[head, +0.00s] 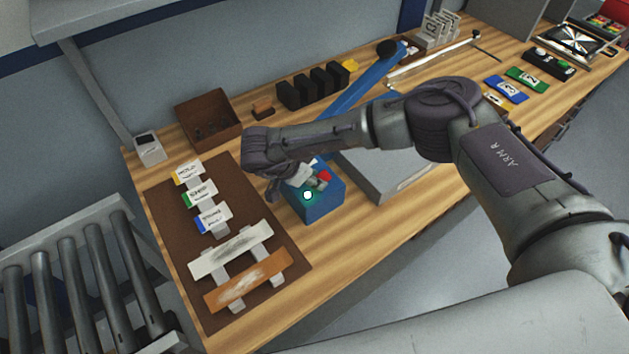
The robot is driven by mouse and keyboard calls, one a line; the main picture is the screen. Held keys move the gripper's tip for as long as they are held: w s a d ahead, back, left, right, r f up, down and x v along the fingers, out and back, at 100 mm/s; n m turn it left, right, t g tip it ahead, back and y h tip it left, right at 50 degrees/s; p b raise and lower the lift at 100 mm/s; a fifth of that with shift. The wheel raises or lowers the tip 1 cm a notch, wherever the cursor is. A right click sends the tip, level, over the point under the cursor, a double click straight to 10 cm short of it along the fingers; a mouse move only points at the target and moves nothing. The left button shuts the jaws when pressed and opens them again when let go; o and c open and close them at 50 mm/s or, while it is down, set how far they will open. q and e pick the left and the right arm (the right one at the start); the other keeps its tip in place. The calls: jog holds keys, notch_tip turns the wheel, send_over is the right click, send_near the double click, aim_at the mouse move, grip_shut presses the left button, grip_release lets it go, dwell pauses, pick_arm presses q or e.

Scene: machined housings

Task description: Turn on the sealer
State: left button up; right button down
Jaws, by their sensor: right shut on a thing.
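The sealer is a blue unit on the wooden bench. Its box-shaped front (322,206) stands at the middle, and a long blue arm (362,84) with a black knob at its end slants up to the right behind my right arm. A round lamp (308,195) on the box glows white with a green rim. A small red part (325,176) shows on the box's top. My right gripper (311,176) is down at the top of the box, shut on a part of the sealer there. The gripper hides most of that part. My left gripper is out of view.
A brown board (167,236) with labelled tags and two strips lies left of the sealer. A brown bin (209,118) and black holders (312,88) stand behind. A grey flat plate (384,187) lies right of the box. Rollers (78,277) run at lower left.

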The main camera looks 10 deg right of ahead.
jog(key=c, duration=0.8)
grip_release()
jog(key=shift+c, duration=0.2)
jog(key=v, duration=1.2)
